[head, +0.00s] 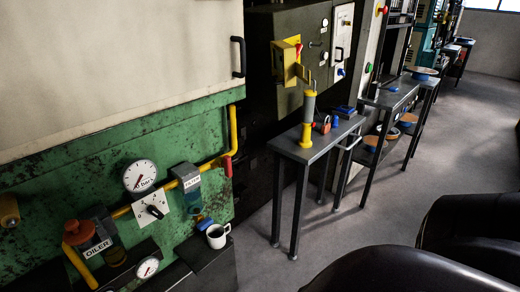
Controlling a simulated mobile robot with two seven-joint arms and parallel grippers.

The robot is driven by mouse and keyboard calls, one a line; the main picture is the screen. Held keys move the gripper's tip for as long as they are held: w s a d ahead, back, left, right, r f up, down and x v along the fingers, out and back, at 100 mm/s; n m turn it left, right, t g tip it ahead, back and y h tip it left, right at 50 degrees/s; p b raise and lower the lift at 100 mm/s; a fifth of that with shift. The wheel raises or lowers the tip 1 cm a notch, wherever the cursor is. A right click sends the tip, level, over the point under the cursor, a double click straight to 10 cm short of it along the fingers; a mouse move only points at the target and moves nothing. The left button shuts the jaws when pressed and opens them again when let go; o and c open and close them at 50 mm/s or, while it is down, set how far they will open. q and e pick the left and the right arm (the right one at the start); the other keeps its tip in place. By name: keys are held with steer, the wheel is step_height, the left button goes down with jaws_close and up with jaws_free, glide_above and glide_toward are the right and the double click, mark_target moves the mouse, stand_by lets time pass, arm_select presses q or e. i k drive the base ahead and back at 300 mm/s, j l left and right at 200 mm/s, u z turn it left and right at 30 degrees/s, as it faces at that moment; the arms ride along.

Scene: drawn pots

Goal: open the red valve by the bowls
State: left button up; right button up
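Several bowls stand at the right. One orange-and-blue bowl (424,73) is on top of a dark bench, and others, such as this bowl (375,143), sit on its lower shelf. Neither of my grippers is in view.
A narrow dark table (290,148) holds a yellow-and-grey cylinder (308,118) and a red padlock-like item (326,125). A white mug (217,236) stands on a dark box by the green machine. Dark rounded shapes fill the lower right. Grey floor (330,225) lies open between.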

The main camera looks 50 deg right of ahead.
mark_target(226, 164)
steer(key=z, duration=1.25)
